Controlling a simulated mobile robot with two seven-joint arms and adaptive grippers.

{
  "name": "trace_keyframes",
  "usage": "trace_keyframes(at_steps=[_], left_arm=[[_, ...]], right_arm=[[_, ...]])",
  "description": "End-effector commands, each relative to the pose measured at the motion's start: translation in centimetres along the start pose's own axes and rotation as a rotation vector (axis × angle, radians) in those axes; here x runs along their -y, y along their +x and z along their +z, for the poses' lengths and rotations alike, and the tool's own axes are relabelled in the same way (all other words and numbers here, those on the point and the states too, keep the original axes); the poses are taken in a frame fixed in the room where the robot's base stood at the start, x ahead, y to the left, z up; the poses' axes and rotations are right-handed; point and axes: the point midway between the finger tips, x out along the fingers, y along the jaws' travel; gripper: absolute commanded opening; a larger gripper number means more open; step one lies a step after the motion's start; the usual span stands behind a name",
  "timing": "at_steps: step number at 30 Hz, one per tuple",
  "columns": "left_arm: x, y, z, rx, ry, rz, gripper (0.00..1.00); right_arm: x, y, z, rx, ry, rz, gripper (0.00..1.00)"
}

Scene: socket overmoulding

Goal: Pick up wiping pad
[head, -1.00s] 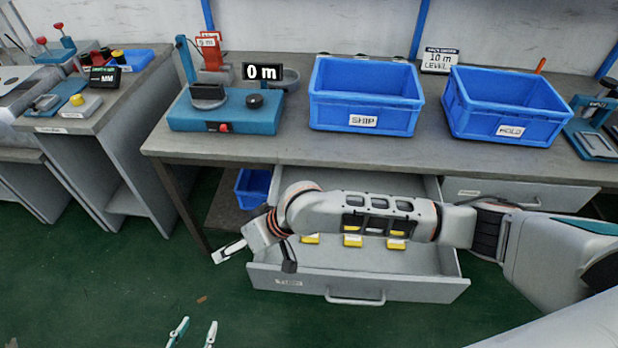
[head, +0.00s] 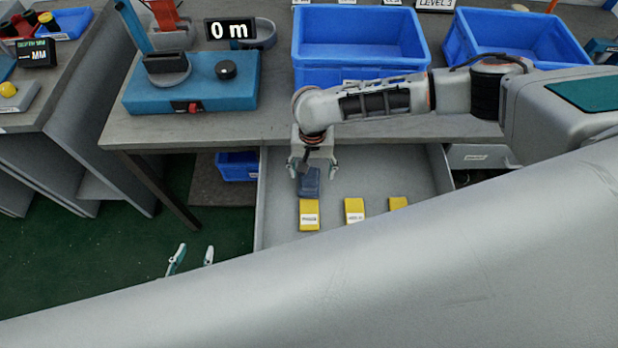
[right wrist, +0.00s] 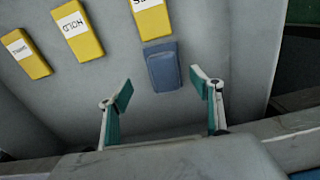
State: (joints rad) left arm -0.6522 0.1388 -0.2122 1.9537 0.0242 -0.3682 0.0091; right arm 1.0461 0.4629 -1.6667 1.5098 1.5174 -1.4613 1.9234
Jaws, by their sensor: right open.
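The blue-grey wiping pad (head: 309,182) lies in the open drawer (head: 410,165), just behind the left one of three yellow labelled blocks. My right gripper (head: 312,170) is over the drawer with its jaws pointing down, open and empty, close to the pad. In the right wrist view the pad (right wrist: 163,66) lies flat ahead of the gap between the open fingertips (right wrist: 161,90), not gripped. My left gripper (head: 194,254) shows only its fingertips, apart with nothing between them, over the green floor left of the drawer.
Yellow blocks (head: 309,214) lie next to the pad; they also show in the right wrist view (right wrist: 155,20). The workbench (head: 200,128) carries a teal gauge device (head: 215,90) and blue bins (head: 360,45). A large grey arm part of mine covers the lower right.

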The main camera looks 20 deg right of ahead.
Motion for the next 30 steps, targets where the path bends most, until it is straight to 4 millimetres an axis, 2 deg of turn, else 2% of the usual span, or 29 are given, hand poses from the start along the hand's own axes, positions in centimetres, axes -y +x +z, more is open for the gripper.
trace_keyframes(at_steps=[6,9,19,24,30], left_arm=[[-0.2,0.7,1.2,0.003,-0.001,0.002,0.4],[-0.3,0.8,1.4,0.003,-0.001,0.002,0.4],[-0.1,0.9,0.7,-0.01,0.0,0.0,0.4],[-0.1,0.9,0.7,-0.011,0.0,-0.001,0.4],[-0.1,0.9,0.8,-0.009,0.0,0.0,0.4]], right_arm=[[0.7,3.4,-0.1,0.001,-0.002,0.002,0.65],[0.7,4.4,-0.1,0.001,-0.002,0.0,0.65],[0.7,4.8,-0.2,-0.001,-0.003,-0.002,0.65],[0.7,4.7,-0.2,-0.001,-0.003,-0.002,0.23],[0.7,4.7,-0.2,-0.001,-0.003,-0.002,0.23]])
